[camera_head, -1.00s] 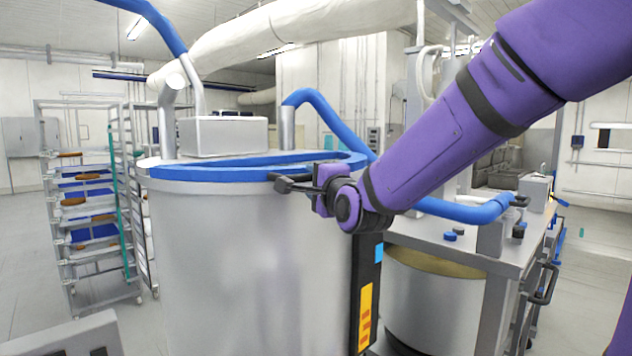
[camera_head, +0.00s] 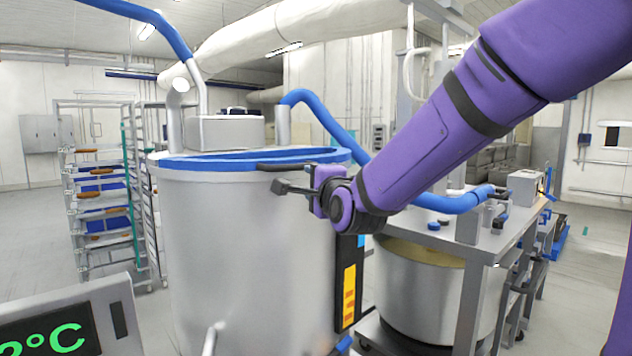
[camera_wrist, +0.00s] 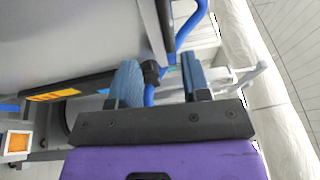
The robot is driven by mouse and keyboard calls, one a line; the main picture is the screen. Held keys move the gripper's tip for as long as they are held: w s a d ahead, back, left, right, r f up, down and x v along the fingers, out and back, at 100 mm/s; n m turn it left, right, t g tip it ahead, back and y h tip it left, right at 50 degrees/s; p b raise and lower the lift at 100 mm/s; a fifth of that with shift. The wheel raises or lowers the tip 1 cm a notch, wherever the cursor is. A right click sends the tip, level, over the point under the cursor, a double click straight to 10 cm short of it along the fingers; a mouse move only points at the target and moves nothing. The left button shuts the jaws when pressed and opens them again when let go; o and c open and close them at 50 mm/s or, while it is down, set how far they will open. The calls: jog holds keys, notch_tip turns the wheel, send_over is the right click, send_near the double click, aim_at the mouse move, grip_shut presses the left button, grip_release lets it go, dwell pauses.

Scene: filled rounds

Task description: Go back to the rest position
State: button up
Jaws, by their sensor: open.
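My gripper (camera_head: 283,187) is at the end of my purple arm, in front of the upper right side of a large grey tank with a blue rim (camera_head: 215,164). In the wrist view my gripper (camera_wrist: 160,82) shows two blue-grey fingers standing apart with no object held between them. A blue hose and a dark fitting show behind the fingers there. I cannot tell how close the fingertips are to the tank wall.
A steel table (camera_head: 470,238) with a wide metal pot (camera_head: 430,300) below it stands at the right. A tray rack (camera_head: 100,205) stands at the left. A display panel (camera_head: 75,325) fills the lower left corner. Open floor (camera_head: 590,280) lies at far right.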

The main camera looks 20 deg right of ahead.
dwell(0.3)
jog(key=s+d+f+n+g, duration=0.2)
jog(key=s+n+g, duration=0.2)
jog(key=s, duration=0.6)
jog(key=s+d+f+n+g, duration=0.3)
jog(key=s+n+g, duration=0.2)
jog(key=s, duration=0.6)
jog(key=s+d+f+n+g+h, duration=0.1)
jog(key=s+d+f+n+g, duration=0.1)
jog(key=s+n, duration=0.6)
jog(key=s+f+g, duration=0.1)
jog(key=s+g, duration=0.1)
jog(key=s, duration=0.1)
jog(key=shift+d+g, duration=0.3)
jog(key=shift+d, duration=0.05)
